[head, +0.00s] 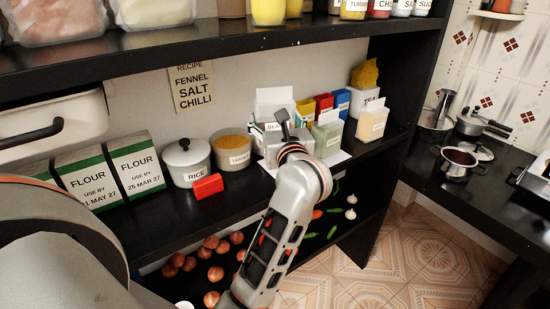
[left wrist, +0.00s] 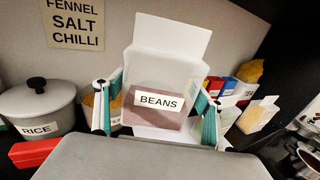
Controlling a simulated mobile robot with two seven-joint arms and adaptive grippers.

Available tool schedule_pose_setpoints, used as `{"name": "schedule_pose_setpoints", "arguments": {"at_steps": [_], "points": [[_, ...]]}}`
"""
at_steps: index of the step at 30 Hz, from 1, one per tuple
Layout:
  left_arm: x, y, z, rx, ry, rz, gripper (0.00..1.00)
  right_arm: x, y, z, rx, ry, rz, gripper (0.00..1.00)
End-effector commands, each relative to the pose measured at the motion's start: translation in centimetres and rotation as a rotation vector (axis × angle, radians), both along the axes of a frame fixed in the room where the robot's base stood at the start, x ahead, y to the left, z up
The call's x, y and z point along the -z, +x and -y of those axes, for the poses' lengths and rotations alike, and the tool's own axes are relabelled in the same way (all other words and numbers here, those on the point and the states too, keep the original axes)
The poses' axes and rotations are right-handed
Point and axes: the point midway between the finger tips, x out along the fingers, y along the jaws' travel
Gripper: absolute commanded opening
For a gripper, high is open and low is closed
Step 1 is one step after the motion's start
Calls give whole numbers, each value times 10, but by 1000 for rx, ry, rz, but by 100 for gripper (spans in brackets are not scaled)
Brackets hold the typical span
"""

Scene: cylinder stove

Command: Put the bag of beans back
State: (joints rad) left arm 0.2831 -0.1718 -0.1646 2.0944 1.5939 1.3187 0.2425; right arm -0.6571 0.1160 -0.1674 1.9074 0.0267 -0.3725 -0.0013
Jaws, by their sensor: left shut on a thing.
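The bag of beans (left wrist: 170,68) is a clear, white-topped pack with dark red beans at its bottom and a BEANS label. It is upright between the two teal-padded fingers of my left gripper (left wrist: 157,108), which is shut on its sides. In the head view the bag (head: 272,98) shows at the middle shelf, behind my left gripper (head: 284,128) and partly covered by it. I cannot tell whether its base touches the shelf. My right gripper is in neither view.
On the middle shelf (head: 222,205), a rice pot (head: 187,162), a red block (head: 206,186) and a yellow-filled jar (head: 232,151) stand left of the bag. Coloured boxes (head: 324,106) and a pale packet (head: 372,122) stand to its right. The upper shelf (head: 190,40) overhangs.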

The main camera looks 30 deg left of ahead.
Motion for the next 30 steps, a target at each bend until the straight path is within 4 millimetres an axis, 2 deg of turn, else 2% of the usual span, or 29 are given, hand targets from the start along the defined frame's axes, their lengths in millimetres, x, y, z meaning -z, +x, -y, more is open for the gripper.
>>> {"name": "schedule_pose_setpoints", "arguments": {"at_steps": [3, 5, 8, 12, 16, 25, 30], "points": [[31, 0, 0, 0, 5, -6, 43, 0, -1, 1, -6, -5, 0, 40], [46, 0, 0, 1, 4, -1, 43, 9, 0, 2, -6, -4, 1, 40], [66, 0, 0, 1, 2, -1, 43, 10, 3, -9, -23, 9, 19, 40], [73, 0, 0, 1, 1, 4, 43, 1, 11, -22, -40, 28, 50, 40], [76, 0, 0, 1, 1, 4, 43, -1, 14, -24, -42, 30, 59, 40], [112, 0, 0, 1, 1, 0, 43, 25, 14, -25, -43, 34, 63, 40], [117, 0, 0, 1, 1, 1, 43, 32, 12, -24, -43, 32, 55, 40]]}}
